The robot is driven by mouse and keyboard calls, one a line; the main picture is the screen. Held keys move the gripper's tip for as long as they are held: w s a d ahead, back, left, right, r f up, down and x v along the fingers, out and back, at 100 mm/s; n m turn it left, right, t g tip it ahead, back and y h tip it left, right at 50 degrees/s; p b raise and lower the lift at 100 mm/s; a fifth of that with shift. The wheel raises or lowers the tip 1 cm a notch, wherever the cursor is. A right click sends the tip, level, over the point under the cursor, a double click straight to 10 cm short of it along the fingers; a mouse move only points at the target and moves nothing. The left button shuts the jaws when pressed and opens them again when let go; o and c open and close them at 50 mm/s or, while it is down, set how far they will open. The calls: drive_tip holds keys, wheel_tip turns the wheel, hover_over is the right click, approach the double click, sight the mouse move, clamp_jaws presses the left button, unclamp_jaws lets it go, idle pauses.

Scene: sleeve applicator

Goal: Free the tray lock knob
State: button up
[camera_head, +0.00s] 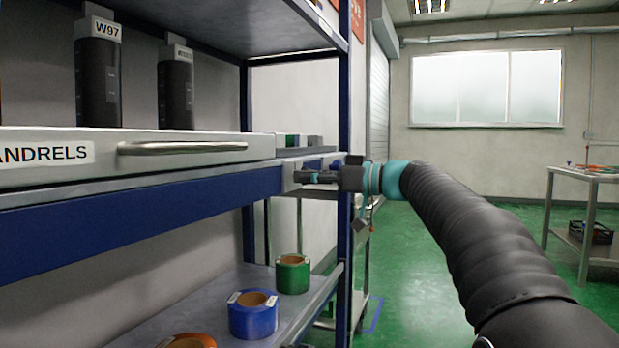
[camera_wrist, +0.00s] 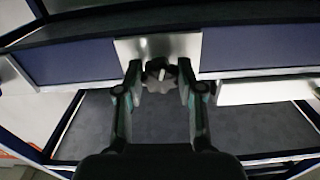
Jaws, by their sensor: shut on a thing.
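The tray lock knob (camera_wrist: 160,77) is a dark lobed knob with a pale mark on its face, set before a light metal plate (camera_wrist: 180,46) in the wrist view. My gripper (camera_wrist: 161,88) has one finger on each side of the knob and is shut on it. In the head view my gripper (camera_head: 310,176) reaches from the right to the plate (camera_head: 289,175) at the shelf's right end; the knob is hard to make out there. The tray (camera_head: 100,148), labelled "ANDRELS" where visible, has a metal bar handle (camera_head: 182,147) and lies left of the plate.
Dark cylinders (camera_head: 98,83) stand behind the tray front. A blue shelf post (camera_head: 344,260) rises close to my gripper. Tape rolls, one blue (camera_head: 252,321) and one green (camera_head: 292,276), sit on the lower shelf. A table (camera_head: 590,176) stands at the far right; green floor between is open.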

drive_tip(key=shift+n, duration=1.5)
drive_tip(key=o, duration=1.1)
drive_tip(key=shift+o, duration=0.2)
drive_tip(key=shift+d, duration=0.1)
drive_tip(key=v, duration=1.2)
